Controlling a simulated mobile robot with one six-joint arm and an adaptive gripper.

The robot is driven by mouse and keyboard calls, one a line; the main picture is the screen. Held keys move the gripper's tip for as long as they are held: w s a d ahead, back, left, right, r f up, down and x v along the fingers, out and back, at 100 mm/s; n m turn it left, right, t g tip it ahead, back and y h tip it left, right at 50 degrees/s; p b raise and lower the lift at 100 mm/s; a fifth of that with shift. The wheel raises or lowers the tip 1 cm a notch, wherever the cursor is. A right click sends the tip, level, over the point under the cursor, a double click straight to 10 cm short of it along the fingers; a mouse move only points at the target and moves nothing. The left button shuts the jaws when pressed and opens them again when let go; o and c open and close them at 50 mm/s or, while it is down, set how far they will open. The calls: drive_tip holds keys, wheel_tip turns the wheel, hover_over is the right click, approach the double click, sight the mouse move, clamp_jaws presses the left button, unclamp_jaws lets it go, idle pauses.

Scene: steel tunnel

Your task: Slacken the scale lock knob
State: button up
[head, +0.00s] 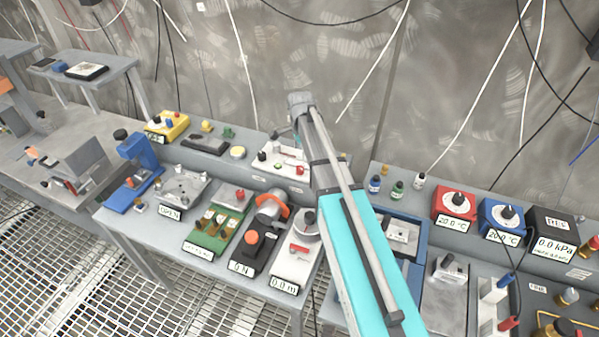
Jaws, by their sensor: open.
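A grey unit with a round top (304,228), a black knob (309,216) and a red mark stands at the front right of the left bench. Its label (284,285) seems to read "0.0" with a unit too small to be sure of. I cannot tell whether this black knob is the scale lock knob. My cyan and grey arm (352,225) rises from the bottom to the right of this unit. I cannot make out my gripper; the far end of the arm hides what lies behind it.
Left of the unit stand a black "0 N" device (243,255) with orange parts and a green board (216,238). A blue press (138,170) is farther left. Red (453,206) and blue (500,217) temperature boxes stand on the right bench. Cables hang along the steel wall.

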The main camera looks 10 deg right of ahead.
sight(301, 167)
drive_tip(key=shift+f+b, duration=3.7)
drive_tip(key=shift+f, duration=0.3)
